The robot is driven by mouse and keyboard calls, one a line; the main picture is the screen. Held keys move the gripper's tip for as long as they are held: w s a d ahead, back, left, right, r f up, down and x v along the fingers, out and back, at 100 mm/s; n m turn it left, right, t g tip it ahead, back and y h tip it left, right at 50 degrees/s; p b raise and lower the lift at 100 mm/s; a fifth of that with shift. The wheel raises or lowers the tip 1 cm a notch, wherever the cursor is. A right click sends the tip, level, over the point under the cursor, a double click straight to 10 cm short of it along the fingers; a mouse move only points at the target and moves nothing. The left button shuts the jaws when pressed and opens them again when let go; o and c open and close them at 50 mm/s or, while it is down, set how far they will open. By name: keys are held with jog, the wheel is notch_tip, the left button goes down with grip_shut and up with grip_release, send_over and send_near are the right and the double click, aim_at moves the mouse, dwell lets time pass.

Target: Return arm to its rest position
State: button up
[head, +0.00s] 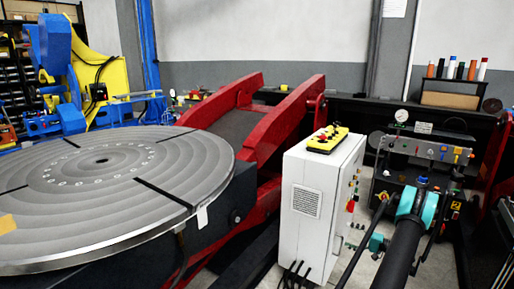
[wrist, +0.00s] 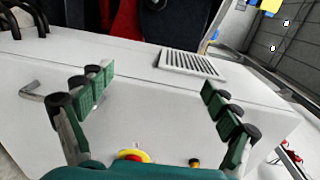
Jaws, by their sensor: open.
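My gripper (wrist: 160,95) shows in the wrist view with its two green-padded fingers spread wide apart and nothing between them. The white control cabinet (wrist: 140,75) fills the view behind the fingers; I cannot tell the exact gap to it. In the head view my dark arm with teal joints (head: 408,235) reaches in at the lower right, to the right of the white cabinet (head: 305,225). I cannot make out the fingers clearly in the head view.
A yellow pendant (head: 328,138) lies on the cabinet. The large round positioner table (head: 105,185) is at left, with red tilt arms (head: 285,115) behind it. A gauge panel (head: 425,150) stands beyond my arm. A red-and-yellow button (wrist: 133,155) shows low in the wrist view.

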jog(key=s+a+r+n+g+h, duration=0.1)
jog(key=a+r+g+h, duration=0.3)
jog(key=a+r, duration=1.05)
jog(key=s+a+r+n+g+h, duration=0.2)
jog(key=s+a+r+h, duration=0.25)
jog(key=s+a, duration=0.55)
jog(key=s+n+h, duration=0.4)
jog(key=s+h, duration=0.1)
jog(key=s, duration=2)
jog(key=shift+s+a+f+t+h, duration=0.15)
jog(key=shift+s+a+t+h, duration=0.15)
jog(key=shift+s+a+h, duration=0.05)
jog(key=shift+c, duration=0.2)
